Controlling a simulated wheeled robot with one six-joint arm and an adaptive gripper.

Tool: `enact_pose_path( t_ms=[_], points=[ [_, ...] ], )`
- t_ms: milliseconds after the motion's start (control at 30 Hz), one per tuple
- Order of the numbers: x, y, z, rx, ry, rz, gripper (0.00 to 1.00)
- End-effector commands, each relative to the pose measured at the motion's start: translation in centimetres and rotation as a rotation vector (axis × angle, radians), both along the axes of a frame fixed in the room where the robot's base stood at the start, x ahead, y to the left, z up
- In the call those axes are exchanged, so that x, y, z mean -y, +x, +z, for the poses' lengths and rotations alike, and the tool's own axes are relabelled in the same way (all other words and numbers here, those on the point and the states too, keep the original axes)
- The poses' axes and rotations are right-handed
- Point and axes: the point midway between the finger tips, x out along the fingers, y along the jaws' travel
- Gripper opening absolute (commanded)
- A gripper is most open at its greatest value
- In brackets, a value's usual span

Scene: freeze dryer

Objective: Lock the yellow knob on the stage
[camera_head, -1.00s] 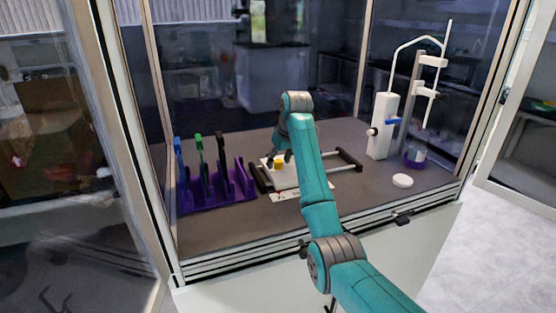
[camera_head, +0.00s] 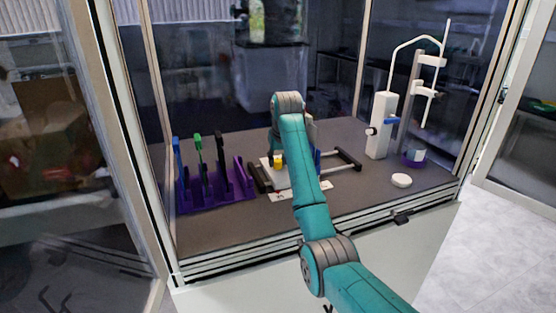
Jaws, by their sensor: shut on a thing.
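The yellow knob (camera_head: 278,161) stands on the white plate of the stage (camera_head: 300,193), which lies on the grey worktop between two dark rails. My gripper (camera_head: 277,153) is down at the yellow knob, shut on it. Its fingers are small and dark here, and my wrist and forearm hide much of them. My forearm also covers the middle of the stage. A small blue part (camera_head: 317,160) shows just right of my forearm; I cannot tell what it belongs to.
A purple rack (camera_head: 215,198) with blue, green and black upright tools stands left of the stage. A white stand with a bent tube (camera_head: 382,125), a purple-based container (camera_head: 415,157) and a white round lid (camera_head: 401,180) are at the right. A metal frame (camera_head: 400,215) edges the worktop.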

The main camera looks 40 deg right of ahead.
Motion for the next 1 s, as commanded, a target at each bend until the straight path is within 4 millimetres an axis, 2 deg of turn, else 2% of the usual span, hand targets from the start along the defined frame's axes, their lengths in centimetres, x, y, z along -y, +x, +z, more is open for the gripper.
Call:
enact_pose_path(
  t_ms=[1000],
  points=[
    [-0.25, 0.25, -0.01, -0.002, -0.001, -0.957, 0.0]
  ],
)
